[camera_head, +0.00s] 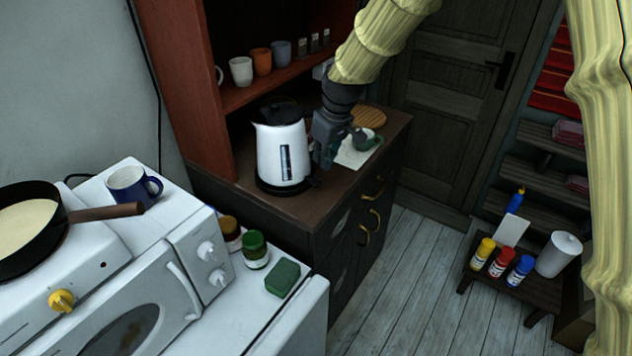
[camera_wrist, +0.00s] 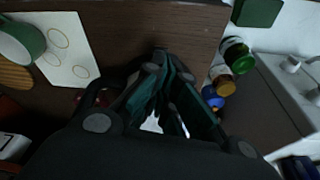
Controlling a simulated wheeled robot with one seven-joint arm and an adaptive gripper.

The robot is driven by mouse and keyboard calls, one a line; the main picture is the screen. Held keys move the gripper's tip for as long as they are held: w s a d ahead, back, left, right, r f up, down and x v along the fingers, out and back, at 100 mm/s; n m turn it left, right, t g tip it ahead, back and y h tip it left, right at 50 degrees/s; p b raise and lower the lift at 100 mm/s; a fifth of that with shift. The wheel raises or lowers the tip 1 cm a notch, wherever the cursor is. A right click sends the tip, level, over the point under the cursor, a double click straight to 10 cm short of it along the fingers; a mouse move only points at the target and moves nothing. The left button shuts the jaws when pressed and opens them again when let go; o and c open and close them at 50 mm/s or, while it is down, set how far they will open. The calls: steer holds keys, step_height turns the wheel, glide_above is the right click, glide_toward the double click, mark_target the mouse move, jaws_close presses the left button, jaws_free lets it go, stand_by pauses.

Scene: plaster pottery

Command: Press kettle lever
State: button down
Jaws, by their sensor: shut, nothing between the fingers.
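A white electric kettle (camera_head: 283,152) with a black lid, black base and dark level window stands upright on the brown cabinet top. My gripper (camera_head: 325,163) points down just to the right of the kettle, by its handle side, low near the cabinet top. Its fingers are shut and hold nothing. In the wrist view my gripper (camera_wrist: 172,105) hides most of the kettle; only a small white patch shows between the fingers. The kettle's lever is not clearly visible, and I cannot tell whether the gripper touches it.
A green cup (camera_head: 366,138) and a white sheet (camera_head: 352,153) lie right of my gripper. Mugs (camera_head: 262,62) stand on the shelf behind. Jars (camera_head: 255,249) and a green sponge (camera_head: 282,279) sit in front, beside the white oven (camera_head: 165,290). The cabinet's front right edge (camera_head: 340,210) is clear.

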mark_target(318, 182)
steer(key=shift+b+x, duration=2.25)
steer(key=shift+x, duration=1.15)
steer(key=shift+x, duration=0.9)
steer(key=shift+s+d, duration=0.1)
steer(key=shift+s, duration=0.05)
steer(key=shift+s+d+r+p, duration=0.45)
steer(key=shift+s+d+r, duration=0.1)
steer(key=shift+s+d, duration=0.5)
steer(key=shift+s, duration=0.1)
steer(key=shift+w+a, duration=0.1)
